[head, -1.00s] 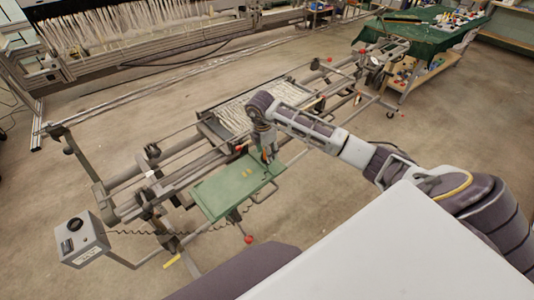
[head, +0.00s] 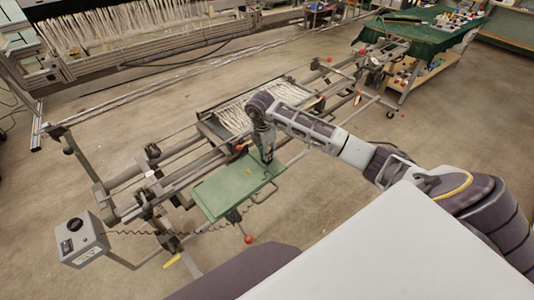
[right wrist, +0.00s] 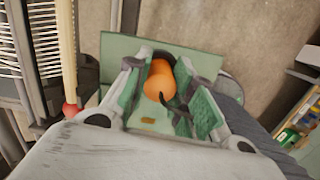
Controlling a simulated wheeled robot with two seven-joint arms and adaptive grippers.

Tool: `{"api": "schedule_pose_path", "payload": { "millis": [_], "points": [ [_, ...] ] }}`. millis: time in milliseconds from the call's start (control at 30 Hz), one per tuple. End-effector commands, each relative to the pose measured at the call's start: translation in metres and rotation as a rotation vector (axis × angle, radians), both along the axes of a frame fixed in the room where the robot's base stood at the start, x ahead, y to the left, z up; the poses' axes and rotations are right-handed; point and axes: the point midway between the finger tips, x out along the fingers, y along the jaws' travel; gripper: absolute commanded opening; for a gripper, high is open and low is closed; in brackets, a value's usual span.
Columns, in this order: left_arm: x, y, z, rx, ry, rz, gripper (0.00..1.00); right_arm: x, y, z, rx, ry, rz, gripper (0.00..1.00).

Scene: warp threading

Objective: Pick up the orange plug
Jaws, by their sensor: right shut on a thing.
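The orange plug (right wrist: 159,80) shows in the right wrist view between the two green-padded fingers of my right gripper (right wrist: 168,72). The fingers are shut on it, and a dark curved part crosses its lower right. In the head view my right gripper (head: 267,158) points down at the far right part of a green tray (head: 225,190). The plug is too small or hidden to make out there. I cannot tell whether the plug still touches the tray. My left gripper is not in view.
The tray sits on the near side of a metal frame with long rails (head: 180,180) and white threads (head: 235,118). A grey control box (head: 78,240) with a coiled cable stands at left. A small yellowish piece (right wrist: 148,120) lies on the tray. Open floor surrounds the frame.

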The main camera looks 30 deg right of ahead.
Motion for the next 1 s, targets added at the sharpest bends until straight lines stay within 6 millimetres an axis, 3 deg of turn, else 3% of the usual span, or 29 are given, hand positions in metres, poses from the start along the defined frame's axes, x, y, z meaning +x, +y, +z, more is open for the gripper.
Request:
{"api": "schedule_pose_path", "payload": {
  "millis": [367, 800, 1000],
  "points": [
    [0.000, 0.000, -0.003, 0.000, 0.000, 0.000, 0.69, 0.001, 0.000, 0.017, 0.000, -0.003, 0.000, 0.00],
    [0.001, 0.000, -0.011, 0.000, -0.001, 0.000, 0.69, 0.001, 0.000, 0.079, 0.000, -0.003, 0.000, 0.00],
    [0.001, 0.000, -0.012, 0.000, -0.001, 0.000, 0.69, 0.001, 0.000, 0.096, -0.001, -0.001, 0.000, 0.00]
  ]
}}
